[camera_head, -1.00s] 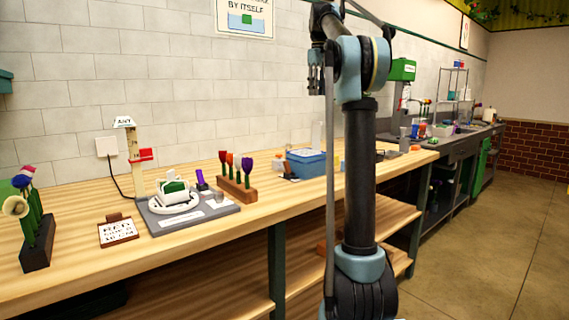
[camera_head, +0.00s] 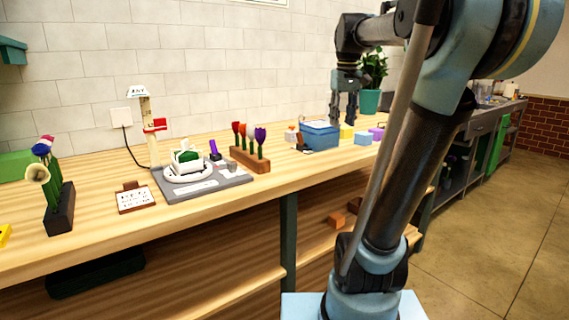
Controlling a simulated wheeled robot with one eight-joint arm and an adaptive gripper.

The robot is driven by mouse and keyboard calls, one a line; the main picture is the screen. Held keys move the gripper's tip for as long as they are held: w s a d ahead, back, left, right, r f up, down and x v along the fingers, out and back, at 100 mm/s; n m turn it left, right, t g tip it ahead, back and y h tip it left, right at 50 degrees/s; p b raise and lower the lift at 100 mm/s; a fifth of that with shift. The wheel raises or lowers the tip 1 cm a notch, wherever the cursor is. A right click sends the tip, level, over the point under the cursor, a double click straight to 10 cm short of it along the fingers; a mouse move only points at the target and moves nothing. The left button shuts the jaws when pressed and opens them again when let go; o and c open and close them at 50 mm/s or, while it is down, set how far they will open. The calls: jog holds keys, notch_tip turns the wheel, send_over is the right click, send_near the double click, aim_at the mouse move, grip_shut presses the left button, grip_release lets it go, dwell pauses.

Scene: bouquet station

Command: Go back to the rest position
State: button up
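My gripper (camera_head: 344,112) hangs from my arm right of centre, with its fingers pointing down. The two fingers stand apart with a gap between them, and I see nothing held. It appears in front of the wall, above and just right of the blue box (camera_head: 320,134) on the wooden bench (camera_head: 250,205). I cannot tell its exact height over the bench. My arm leans up to the right and hides part of the bench's right side.
A rack of tulips (camera_head: 250,160), a grey board (camera_head: 203,186) with a white dish, a sign card (camera_head: 136,198) and a dark flower holder (camera_head: 60,208) stand along the bench. A potted plant (camera_head: 370,100) is behind my arm. Open floor (camera_head: 495,220) lies right.

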jog(key=s+f+m, duration=0.1)
jog(key=s+f, duration=0.6)
jog(key=f, duration=0.3)
jog(key=s+f+m, duration=0.1)
jog(key=s+f, duration=0.6)
jog(key=f, duration=0.3)
jog(key=s+f+m+t, duration=0.1)
jog(key=s+f, duration=0.6)
jog(key=f, duration=0.3)
jog(key=shift+f, duration=0.15)
jog(key=shift+w+f, duration=0.2)
jog(key=shift+w, duration=0.25)
jog(key=shift+c, duration=0.4)
